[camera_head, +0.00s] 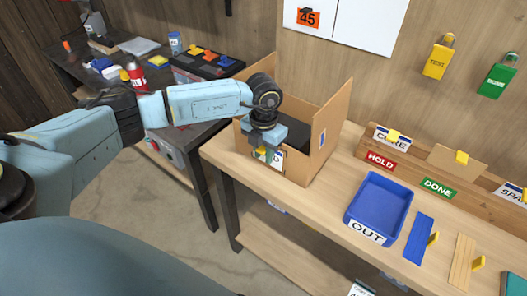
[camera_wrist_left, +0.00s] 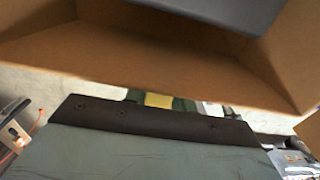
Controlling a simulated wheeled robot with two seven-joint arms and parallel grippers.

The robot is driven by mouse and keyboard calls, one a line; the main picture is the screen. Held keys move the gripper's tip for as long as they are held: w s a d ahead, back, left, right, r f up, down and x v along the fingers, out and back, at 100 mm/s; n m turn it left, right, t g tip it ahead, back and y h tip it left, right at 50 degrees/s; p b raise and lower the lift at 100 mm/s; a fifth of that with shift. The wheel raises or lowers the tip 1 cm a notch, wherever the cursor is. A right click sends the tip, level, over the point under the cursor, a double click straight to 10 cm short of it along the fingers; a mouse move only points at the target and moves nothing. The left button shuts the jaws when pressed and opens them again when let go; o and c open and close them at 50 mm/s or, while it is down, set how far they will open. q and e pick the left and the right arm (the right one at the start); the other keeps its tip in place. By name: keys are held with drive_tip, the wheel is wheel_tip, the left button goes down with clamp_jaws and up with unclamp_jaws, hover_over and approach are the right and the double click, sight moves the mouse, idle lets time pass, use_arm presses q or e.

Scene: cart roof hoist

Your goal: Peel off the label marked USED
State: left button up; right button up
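An open cardboard box (camera_head: 335,115) stands on the wooden bench with a dark item (camera_head: 296,136) inside. A white label (camera_head: 277,158) shows in part on its near face; my gripper covers much of it, so I cannot read its marking. My left gripper (camera_head: 262,154) points down in front of that face. In the left wrist view a yellow tab (camera_wrist_left: 158,100) fills the gap between the fingers, which look shut on it, below the box wall (camera_wrist_left: 150,72). My right gripper is out of view.
A blue tray (camera_head: 379,203) marked OUT stands right of the box. Behind it is a wooden rack (camera_head: 408,170) with HOLD and DONE signs and tabbed cards. Blue (camera_head: 418,238) and wooden strips lie further right. A dark side bench (camera_head: 120,60) with tools is at left.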

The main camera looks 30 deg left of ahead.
use_arm(q)
clamp_jaws()
drive_tip(key=shift+s, duration=0.15)
drive_tip(key=shift+s+a+p, duration=0.15)
drive_tip(key=shift+s+p, duration=0.8)
drive_tip(key=shift+s, duration=0.4)
idle(0.9)
drive_tip(key=s+p, duration=0.3)
drive_tip(key=s, duration=0.3)
drive_tip(key=shift+a, duration=0.2)
idle(0.4)
